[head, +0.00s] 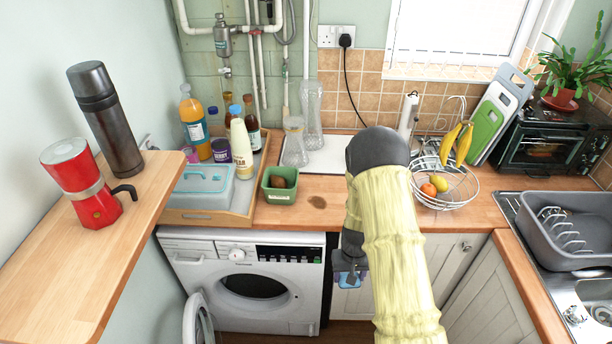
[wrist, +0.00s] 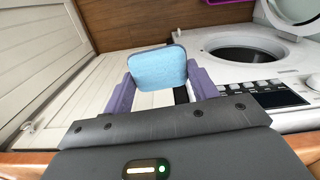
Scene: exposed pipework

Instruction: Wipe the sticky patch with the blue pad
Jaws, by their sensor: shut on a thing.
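The sticky patch (head: 317,202) is a brown stain on the wooden worktop, right of the green container. My gripper (head: 349,272) is in front of the worktop's edge and below its top, to the right of the washing machine. My arm hides part of it in the head view. In the wrist view my gripper (wrist: 160,84) has its purple fingers shut on the blue pad (wrist: 158,68), one finger at each side. The pad is apart from the patch. The patch is not in the wrist view.
A green container (head: 279,190) holding a brown item stands left of the patch. A wire fruit basket (head: 447,199) stands to the right. The washing machine (head: 185,250) is below, its door open. A shelf with a red moka pot (head: 80,180) and flask is at left.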

